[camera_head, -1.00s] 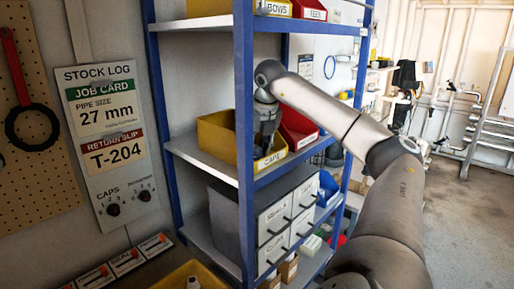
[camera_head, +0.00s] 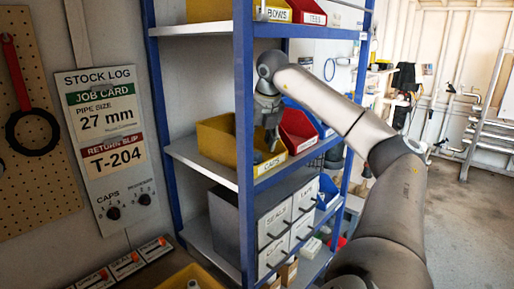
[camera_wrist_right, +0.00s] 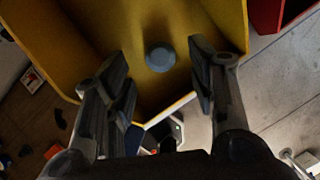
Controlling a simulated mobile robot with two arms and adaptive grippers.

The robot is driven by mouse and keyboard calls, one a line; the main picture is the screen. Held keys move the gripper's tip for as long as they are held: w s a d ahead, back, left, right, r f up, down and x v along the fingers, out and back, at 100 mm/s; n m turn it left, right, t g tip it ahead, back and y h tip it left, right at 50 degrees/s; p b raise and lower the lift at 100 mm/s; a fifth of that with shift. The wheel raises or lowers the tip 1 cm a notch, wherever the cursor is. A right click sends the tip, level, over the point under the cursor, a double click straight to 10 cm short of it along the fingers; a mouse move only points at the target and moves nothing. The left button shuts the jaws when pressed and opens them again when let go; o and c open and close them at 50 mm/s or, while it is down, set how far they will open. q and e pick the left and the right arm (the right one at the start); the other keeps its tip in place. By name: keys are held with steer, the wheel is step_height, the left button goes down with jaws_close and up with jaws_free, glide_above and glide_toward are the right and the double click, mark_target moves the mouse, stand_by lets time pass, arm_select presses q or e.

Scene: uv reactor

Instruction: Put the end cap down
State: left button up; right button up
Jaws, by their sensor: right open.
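The end cap (camera_wrist_right: 160,57), a small grey-blue round piece, lies inside the yellow CAPS bin (camera_wrist_right: 60,40) in the right wrist view. In the head view the CAPS bin (camera_head: 216,140) stands on the middle shelf, and a bit of the cap (camera_head: 258,156) shows near its front. My right gripper (camera_head: 270,140) hangs over the front of the bin. In the right wrist view its two fingers (camera_wrist_right: 160,78) are spread, with the cap seen beyond the gap between them, not gripped. My left gripper is not in view.
A red bin (camera_head: 298,130) stands right beside the CAPS bin. The blue shelf post (camera_head: 244,110) rises close to the left of my gripper. Grey drawers (camera_head: 272,226) sit below. A stock log board (camera_head: 103,140) hangs at left.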

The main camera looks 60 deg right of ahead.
steer(key=v, duration=0.4)
steer(key=shift+f, duration=0.15)
stand_by(0.5)
